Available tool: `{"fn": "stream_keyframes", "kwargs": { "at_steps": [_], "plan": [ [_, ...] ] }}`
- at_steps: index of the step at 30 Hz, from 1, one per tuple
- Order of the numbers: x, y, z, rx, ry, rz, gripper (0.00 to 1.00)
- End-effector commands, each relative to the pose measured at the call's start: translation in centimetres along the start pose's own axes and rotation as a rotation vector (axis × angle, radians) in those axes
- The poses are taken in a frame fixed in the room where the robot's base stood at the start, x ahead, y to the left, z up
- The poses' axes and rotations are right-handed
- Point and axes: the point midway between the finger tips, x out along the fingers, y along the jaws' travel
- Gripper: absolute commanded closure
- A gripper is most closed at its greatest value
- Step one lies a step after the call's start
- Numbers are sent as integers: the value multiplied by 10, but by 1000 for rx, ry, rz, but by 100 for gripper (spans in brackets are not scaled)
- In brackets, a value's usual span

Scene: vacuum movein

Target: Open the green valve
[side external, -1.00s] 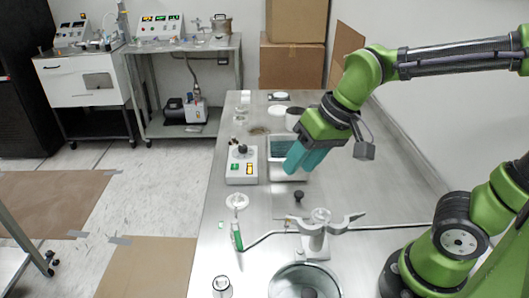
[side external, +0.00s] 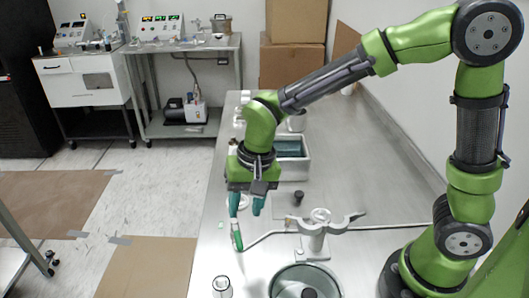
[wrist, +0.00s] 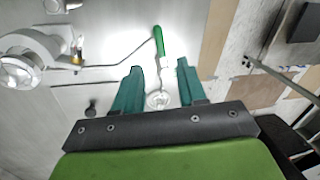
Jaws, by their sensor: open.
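The green valve (side external: 237,239) is a slim green piece near the left edge of the metal table, joined to a thin pale tube. In the wrist view the green valve (wrist: 159,41) lies just beyond my fingertips, roughly centred between them. My gripper (side external: 246,208) points down with its two teal fingers apart and empty, behind the valve and above the table. The wrist view also shows my gripper (wrist: 160,68) open. A round whitish dish (wrist: 158,98) lies between the fingers in that view; I cannot tell its height. No contact with the valve shows.
A white stand with arms (side external: 315,238) is right of the valve, with a glass vessel (side external: 282,280) in front. A black knob (side external: 298,197) and a small glass flask (side external: 222,287) stand nearby. A white tray (side external: 300,165) is behind. Table at right is clear.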

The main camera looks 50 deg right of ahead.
Motion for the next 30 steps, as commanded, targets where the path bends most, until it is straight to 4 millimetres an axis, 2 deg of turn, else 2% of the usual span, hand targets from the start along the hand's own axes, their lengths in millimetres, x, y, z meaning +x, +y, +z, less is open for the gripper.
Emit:
{"fn": "stream_keyframes", "kwargs": {
  "at_steps": [1, 6, 12, 17, 24, 26, 30],
  "plan": [
    [13, 1, 1, 0, -5, 5, 59],
    [47, 1, 1, 0, -4, 4, 59],
    [73, 0, 0, -1, -2, 1, 59],
    [80, 0, 0, -1, -1, 0, 59],
    [81, 0, 0, -1, 0, -1, 59],
    [81, 0, 0, -1, 0, -1, 65],
    [80, 0, 0, -1, 0, -1, 87]
  ]
}}
